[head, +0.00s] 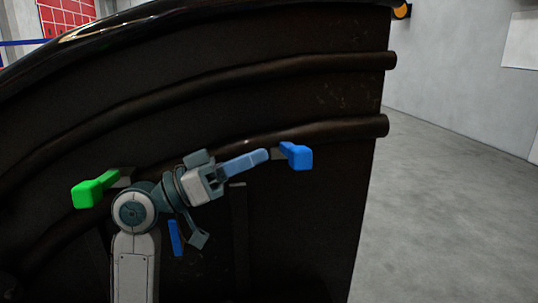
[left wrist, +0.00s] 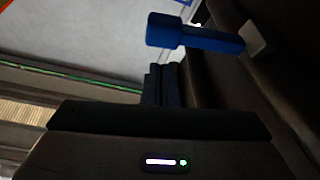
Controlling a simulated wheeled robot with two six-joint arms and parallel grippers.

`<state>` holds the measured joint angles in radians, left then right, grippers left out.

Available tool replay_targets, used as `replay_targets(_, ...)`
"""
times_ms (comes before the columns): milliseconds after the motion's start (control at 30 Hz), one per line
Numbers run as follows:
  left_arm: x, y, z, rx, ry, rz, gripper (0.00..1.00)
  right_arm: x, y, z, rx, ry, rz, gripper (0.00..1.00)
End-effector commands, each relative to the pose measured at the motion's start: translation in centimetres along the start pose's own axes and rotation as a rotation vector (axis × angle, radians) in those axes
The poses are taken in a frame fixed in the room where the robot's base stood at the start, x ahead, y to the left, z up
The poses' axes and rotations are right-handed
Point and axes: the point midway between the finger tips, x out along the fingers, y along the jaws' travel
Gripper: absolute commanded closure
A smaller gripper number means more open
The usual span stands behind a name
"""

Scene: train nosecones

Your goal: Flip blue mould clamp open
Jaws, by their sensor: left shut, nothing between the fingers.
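The blue mould clamp (head: 298,156) sits near the right edge of the dark mould, with a grey mount at its left. In the left wrist view the blue clamp (left wrist: 205,38) shows as a blue bar with a wide end at the upper left and a pale mount at the right. My left gripper (head: 263,156) is shut and empty. Its pale blue fingertips are just left of the clamp in the head view; I cannot tell whether they touch. In the left wrist view my shut fingers (left wrist: 165,85) point toward the clamp, with a gap in the picture. My right gripper is not in view.
The large dark mould (head: 310,115) has thick curved ribs and fills the view's left and middle. A green clamp (head: 92,190) sits left of my arm. Another blue piece (head: 175,238) hangs below my wrist. Grey floor (head: 455,200) lies open at the right.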

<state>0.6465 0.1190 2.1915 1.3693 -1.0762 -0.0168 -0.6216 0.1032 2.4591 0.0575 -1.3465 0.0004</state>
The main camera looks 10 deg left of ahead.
Motion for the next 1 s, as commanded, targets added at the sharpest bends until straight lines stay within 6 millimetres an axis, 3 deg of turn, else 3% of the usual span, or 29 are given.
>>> replay_targets(300, -2.5, 0.0, -0.1, 0.003, 0.001, 0.000, 1.00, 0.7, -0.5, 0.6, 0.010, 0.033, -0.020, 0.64)
replay_targets(767, -2.8, 0.0, 0.0, 0.001, 0.003, -0.002, 1.00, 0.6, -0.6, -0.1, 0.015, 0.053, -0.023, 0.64)
replay_targets(867, -3.1, -0.6, 1.2, -0.006, -0.009, -0.031, 1.00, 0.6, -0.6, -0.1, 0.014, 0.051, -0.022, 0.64)
replay_targets(1000, -4.5, -3.1, 6.0, -0.032, -0.061, -0.150, 1.00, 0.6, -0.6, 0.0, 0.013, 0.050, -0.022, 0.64)
